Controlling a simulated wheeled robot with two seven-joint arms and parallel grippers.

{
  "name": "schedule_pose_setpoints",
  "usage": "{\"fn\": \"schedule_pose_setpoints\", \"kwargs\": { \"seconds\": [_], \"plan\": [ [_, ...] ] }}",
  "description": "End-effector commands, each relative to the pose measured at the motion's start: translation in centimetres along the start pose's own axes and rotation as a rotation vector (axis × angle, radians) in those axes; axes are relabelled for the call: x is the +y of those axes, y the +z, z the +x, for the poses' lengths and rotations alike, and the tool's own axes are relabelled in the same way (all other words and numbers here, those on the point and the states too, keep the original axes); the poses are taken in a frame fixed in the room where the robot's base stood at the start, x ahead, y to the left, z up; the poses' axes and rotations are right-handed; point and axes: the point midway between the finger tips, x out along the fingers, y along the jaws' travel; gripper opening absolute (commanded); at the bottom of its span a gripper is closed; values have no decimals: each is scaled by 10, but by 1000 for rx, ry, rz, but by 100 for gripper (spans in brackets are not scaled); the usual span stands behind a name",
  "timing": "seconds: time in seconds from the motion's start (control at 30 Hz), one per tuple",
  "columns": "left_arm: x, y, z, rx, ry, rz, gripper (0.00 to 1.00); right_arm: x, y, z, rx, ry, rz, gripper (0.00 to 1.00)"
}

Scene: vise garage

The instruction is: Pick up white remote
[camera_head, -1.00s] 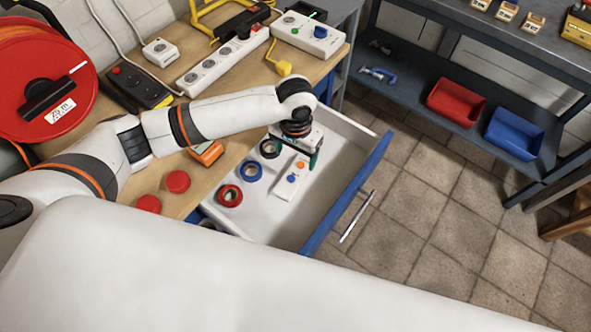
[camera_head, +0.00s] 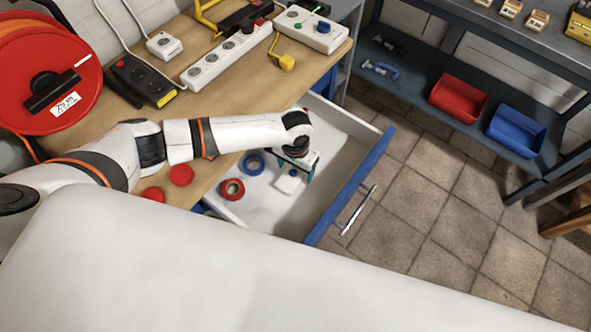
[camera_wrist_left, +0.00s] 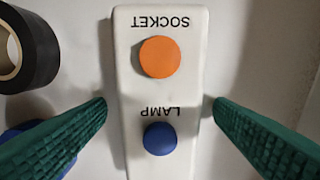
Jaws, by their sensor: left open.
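The white remote (camera_wrist_left: 160,95) lies in the open drawer, with an orange button marked SOCKET and a blue button marked LAMP. In the head view only its near end (camera_head: 287,185) shows; my gripper and wrist hide the rest. My left gripper (camera_wrist_left: 160,103) is open, its green fingers on either side of the remote with a gap at each side. In the head view the left gripper (camera_head: 297,172) is over the remote inside the drawer. My right gripper is not in view.
The drawer (camera_head: 325,190) also holds a red tape roll (camera_head: 231,189), a blue tape roll (camera_head: 253,163) and a black tape roll (camera_wrist_left: 25,50), all left of the remote. The drawer's right part is clear. Power strips and a cable reel (camera_head: 50,75) are on the bench.

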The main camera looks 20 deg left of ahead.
Motion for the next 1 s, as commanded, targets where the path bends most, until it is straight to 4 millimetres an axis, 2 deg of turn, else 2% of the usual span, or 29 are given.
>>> {"fn": "schedule_pose_setpoints", "kwargs": {
  "seconds": [0.1, 0.4, 0.63, 0.73, 1.0],
  "plan": [
    [0, 0, 0, 0, 0, 0, 75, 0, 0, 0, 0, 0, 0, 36],
    [0, 0, 0, 0, 0, 0, 26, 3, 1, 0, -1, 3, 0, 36],
    [0, 0, -2, -1, -1, 0, 25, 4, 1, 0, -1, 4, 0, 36],
    [0, 1, -9, -1, -1, 0, 25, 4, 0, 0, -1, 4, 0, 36],
    [0, 1, -61, -4, -2, 1, 25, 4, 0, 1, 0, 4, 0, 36]
  ]
}}
